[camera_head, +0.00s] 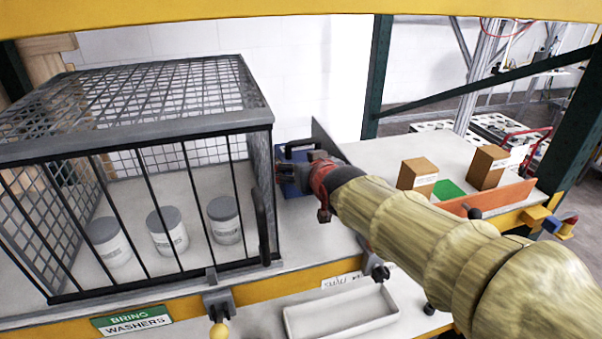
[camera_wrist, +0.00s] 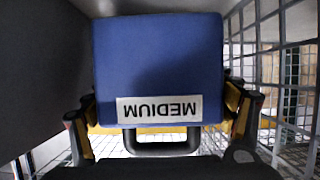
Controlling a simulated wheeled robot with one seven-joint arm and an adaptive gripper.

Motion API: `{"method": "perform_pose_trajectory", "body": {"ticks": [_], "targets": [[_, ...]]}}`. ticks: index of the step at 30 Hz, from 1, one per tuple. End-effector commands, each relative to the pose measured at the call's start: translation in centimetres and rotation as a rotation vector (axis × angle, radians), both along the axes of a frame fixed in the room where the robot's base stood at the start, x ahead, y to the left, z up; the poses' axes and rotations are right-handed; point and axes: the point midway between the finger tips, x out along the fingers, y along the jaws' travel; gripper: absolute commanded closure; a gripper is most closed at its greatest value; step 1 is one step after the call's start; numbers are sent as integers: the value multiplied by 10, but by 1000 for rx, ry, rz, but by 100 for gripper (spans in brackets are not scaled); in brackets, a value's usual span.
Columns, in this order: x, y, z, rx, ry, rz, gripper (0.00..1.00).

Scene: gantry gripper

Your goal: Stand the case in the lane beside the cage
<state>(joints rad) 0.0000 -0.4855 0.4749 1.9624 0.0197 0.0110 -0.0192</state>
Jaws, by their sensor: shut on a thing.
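The blue case (camera_wrist: 158,62) has a white MEDIUM label and a dark handle, and fills the middle of the wrist view. In the head view, part of the case (camera_head: 291,188) shows behind my gripper (camera_head: 310,176). My gripper is shut on the case, one finger on each side in the wrist view. The case is in the lane, between the wire cage (camera_head: 195,125) and a grey upright panel (camera_head: 332,147). The cage also shows on the right of the wrist view (camera_wrist: 285,75). I cannot tell whether the case's bottom touches the shelf.
Several grey-lidded tubs (camera_head: 167,232) stand inside the barred cage. Right of the panel are two brown boxes (camera_head: 418,175) (camera_head: 487,167), a green patch (camera_head: 448,190) and an orange strip (camera_head: 487,198). A white tray (camera_head: 341,313) lies low in front. The lane is narrow.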

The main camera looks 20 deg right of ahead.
Motion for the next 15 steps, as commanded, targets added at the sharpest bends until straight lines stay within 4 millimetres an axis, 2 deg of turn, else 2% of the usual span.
{"method": "perform_pose_trajectory", "body": {"ticks": [6,15], "targets": [[0,0,-26,0,-1,-1,59],[0,0,-29,0,-3,-1,59]]}}
